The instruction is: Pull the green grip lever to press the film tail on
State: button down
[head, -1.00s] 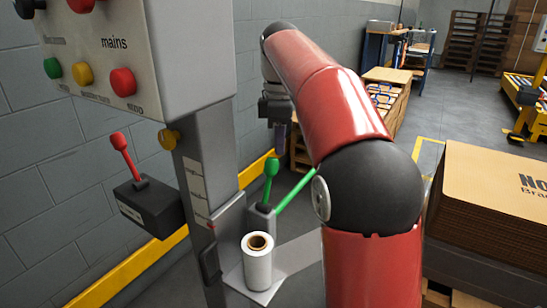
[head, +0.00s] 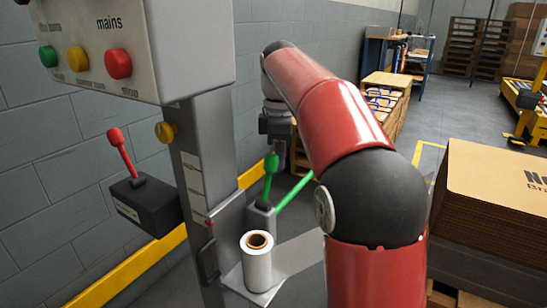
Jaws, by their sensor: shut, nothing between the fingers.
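A green lever (head: 270,172) with a rounded knob stands upright on a small grey housing beside the post. A thin green bar (head: 294,192) slants up to the right from that housing and passes out of sight behind my arm. A white film roll (head: 256,268) stands on the grey plate in front of the lever; I cannot make out a film tail. My gripper (head: 281,158) is shut and empty, pointing down close behind the green knob. The knob partly covers the fingers, so I cannot tell whether they touch.
A control panel (head: 150,28) with coloured buttons tops the grey post (head: 207,150). A black box with a red lever (head: 116,140) juts out on the left. A yellow floor rail (head: 130,266) runs along the wall. A cardboard stack (head: 495,205) stands to the right of my arm.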

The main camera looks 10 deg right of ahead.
aim_at(268, 160)
jog(key=shift+a, duration=0.1)
jog(key=shift+s+a+f+b, duration=0.2)
jog(key=shift+s+a+b, duration=0.7)
jog(key=shift+s+a, duration=1.1)
jog(key=shift+d, duration=0.1)
jog(key=shift+w+d+r+p, duration=0.2)
jog(key=shift+w+d+p, duration=0.1)
jog(key=shift+p, duration=0.15)
jog(key=shift+w+d+r+p, duration=0.15)
jog(key=shift+w+d+p, duration=0.9)
jog(key=shift+p, duration=0.15)
jog(key=shift+w+d+p, duration=1.15)
